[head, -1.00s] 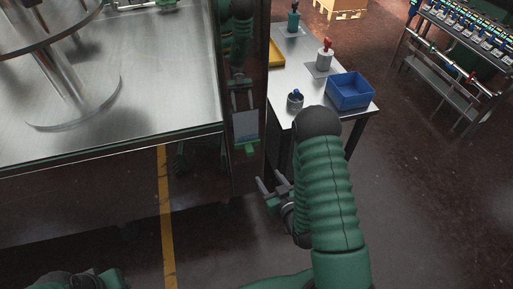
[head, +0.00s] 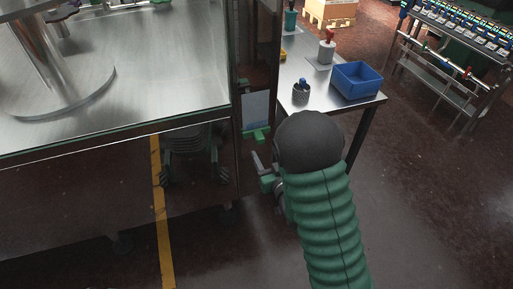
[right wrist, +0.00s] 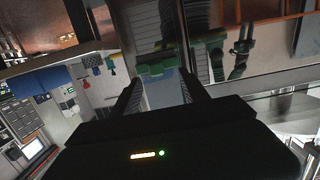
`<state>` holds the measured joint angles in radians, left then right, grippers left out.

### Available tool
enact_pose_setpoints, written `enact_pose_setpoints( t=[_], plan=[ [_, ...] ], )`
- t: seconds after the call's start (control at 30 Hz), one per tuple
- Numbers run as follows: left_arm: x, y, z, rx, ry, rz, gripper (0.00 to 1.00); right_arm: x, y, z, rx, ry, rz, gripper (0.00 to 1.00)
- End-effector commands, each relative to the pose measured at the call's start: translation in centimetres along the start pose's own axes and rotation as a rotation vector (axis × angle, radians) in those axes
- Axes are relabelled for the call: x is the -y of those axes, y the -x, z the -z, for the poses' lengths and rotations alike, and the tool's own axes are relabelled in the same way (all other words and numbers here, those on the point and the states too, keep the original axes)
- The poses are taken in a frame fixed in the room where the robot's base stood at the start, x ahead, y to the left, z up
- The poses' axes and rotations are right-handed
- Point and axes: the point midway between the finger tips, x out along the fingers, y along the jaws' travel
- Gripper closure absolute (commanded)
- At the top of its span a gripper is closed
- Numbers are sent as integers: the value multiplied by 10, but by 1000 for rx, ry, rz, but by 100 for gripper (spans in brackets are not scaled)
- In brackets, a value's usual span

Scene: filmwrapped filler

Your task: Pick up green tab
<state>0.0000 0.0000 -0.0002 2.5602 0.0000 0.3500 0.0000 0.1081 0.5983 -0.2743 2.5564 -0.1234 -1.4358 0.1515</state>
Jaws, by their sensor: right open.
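The green tab (head: 256,134) sits at the bottom of a pale plate (head: 256,108) on the dark upright panel beside the steel machine. The tab also shows in the right wrist view (right wrist: 156,70), just beyond and roughly between my fingertips. My right gripper (head: 266,160) is open and empty, just below the tab in the head view and apart from it. Both of its fingers show in the right wrist view (right wrist: 160,88). My right arm's dark joint hides part of the side table's front. My left gripper is not in view.
A steel machine deck (head: 150,85) fills the left, its front edge left of the panel. A side table (head: 318,95) at right holds a blue bin (head: 357,80) and several small tools. Open floor (head: 430,200) lies right of my arm.

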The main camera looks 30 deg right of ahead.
Motion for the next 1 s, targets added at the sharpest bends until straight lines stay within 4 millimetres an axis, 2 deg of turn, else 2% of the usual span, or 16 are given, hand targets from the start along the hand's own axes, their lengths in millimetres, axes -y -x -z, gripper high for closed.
enact_pose_setpoints(
  t=[0.03,0.2,0.27,0.43,0.57,0.7,0.9,0.93,1.0],
  plan=[
    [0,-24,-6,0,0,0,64,-1,-8,-11,-7,-2,0,47],
    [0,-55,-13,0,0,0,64,-6,-26,-10,-4,-6,0,47],
    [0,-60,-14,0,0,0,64,-7,-30,-8,-3,-6,-2,47],
    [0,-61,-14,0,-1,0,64,-4,-40,2,-1,-3,0,47],
    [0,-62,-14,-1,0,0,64,-1,-63,12,-1,0,0,47],
    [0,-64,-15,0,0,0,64,-2,-81,10,1,-1,-1,47],
    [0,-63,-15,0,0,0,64,-4,-83,10,2,-3,-1,47],
    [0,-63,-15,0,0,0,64,-4,-83,10,2,-3,-1,49],
    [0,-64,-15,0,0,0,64,-4,-83,10,2,-4,-1,58]
  ],
)
